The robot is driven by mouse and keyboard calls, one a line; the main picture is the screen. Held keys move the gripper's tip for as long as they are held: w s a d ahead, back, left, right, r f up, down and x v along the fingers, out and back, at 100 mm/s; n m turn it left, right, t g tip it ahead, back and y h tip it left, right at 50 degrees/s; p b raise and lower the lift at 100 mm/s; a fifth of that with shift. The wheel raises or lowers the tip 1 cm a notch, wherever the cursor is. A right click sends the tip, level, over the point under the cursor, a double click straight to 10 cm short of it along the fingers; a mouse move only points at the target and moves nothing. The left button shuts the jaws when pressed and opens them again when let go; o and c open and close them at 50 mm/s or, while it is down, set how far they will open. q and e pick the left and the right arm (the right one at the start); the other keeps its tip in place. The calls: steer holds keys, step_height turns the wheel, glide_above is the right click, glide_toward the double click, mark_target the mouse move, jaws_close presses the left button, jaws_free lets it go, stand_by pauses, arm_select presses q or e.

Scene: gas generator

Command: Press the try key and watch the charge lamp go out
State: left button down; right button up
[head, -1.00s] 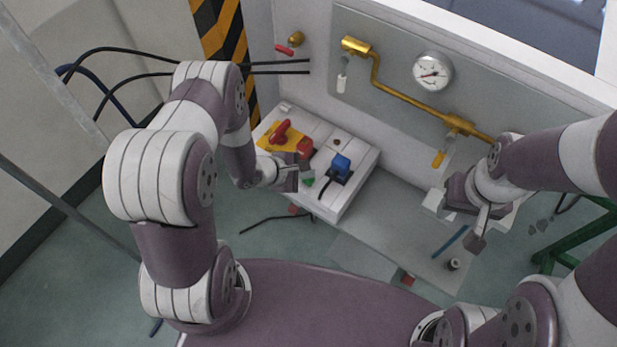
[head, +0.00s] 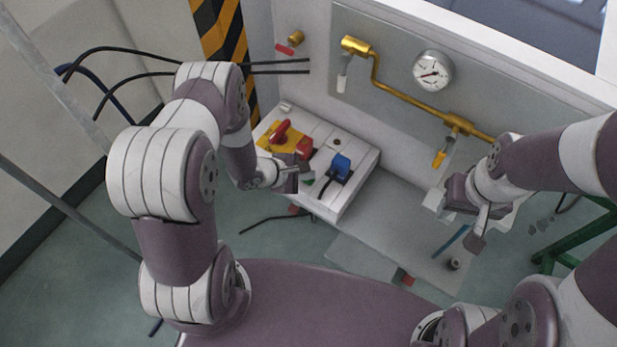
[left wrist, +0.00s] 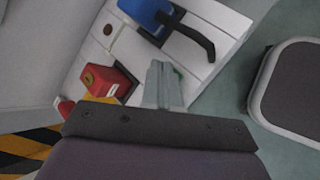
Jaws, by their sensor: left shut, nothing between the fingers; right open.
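A white control box (head: 352,194) stands against the grey wall panel. It carries a red rotary switch on a yellow plate (head: 268,138), a red block (head: 304,147) and a blue plug (head: 341,166) with a black cable. The left wrist view shows the red block (left wrist: 106,80) and the blue plug (left wrist: 150,14). My left gripper (head: 297,180) is shut and empty over the front of the box; its fingers (left wrist: 164,88) hide part of a green piece. I cannot make out the try key or the charge lamp. My right gripper (head: 480,228) is open, low at the right.
A brass pipe (head: 410,95) and a round gauge (head: 433,71) are on the wall panel. A small dark cylinder (head: 454,264) and a blue strip (head: 450,241) lie near my right gripper. A green frame (head: 577,236) stands at the right.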

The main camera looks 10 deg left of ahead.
arm_select(q)
steer(key=shift+f, duration=0.55)
stand_by(0.6)
steer(key=shift+r, duration=0.1)
steer(key=shift+r+p, duration=0.8)
steer(key=shift+r, duration=0.05)
step_height(320, 180, up, 5)
steer(key=p, duration=0.5)
steer(key=shift+r, duration=0.1)
stand_by(0.8)
